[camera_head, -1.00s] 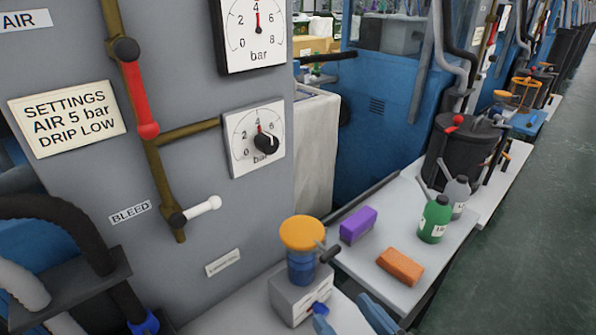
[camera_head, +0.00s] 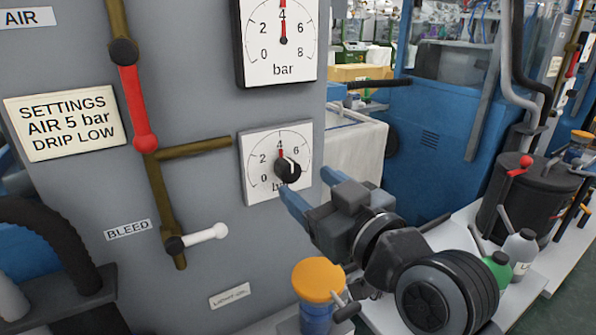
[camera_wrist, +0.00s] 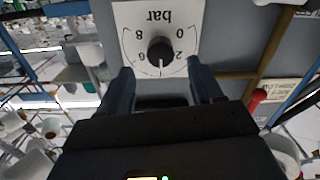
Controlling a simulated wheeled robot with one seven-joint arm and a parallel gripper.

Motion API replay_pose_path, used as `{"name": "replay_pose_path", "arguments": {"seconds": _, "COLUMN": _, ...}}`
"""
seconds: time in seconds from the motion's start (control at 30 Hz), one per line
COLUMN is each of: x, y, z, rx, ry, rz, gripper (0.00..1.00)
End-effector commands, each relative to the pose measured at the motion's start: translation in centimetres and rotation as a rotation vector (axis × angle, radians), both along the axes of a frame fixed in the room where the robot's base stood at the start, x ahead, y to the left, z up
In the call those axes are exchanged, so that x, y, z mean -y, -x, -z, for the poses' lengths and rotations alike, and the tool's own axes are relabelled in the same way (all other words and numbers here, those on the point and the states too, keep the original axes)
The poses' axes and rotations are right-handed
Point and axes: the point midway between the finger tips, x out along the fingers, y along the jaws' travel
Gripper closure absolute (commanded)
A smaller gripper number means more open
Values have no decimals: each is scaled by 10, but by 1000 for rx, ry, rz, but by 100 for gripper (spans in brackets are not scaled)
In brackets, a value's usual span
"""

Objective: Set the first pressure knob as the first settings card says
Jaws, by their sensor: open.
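The settings card (camera_head: 66,122) on the grey panel reads "AIR 5 bar, DRIP LOW". The black pressure knob (camera_head: 288,170) sits on the lower white dial (camera_head: 262,184), marked from 0 upward in bar. A red needle on this dial stands at about 4. My gripper (camera_head: 308,188) is open just right of and in front of the knob, pointing at the dial. In the wrist view the dial is upside down, and the knob (camera_wrist: 161,50) lies between and just beyond my two blue fingers, apart from them. Its white mark points to about 4.
An upper bar gauge (camera_head: 283,45) reads about 4. A red-handled valve (camera_head: 137,108) and a white bleed lever (camera_head: 205,234) are on pipes to the left. A yellow-capped blue unit (camera_head: 318,282) stands below my arm. Bottles stand on the bench at right.

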Motion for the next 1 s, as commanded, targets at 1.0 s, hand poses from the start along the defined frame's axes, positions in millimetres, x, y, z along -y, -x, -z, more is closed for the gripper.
{"name": "replay_pose_path", "arguments": {"seconds": 1.0, "x": -35, "y": -48, "z": 0, "rx": 1, "ry": -1, "rz": 1, "gripper": 59}}
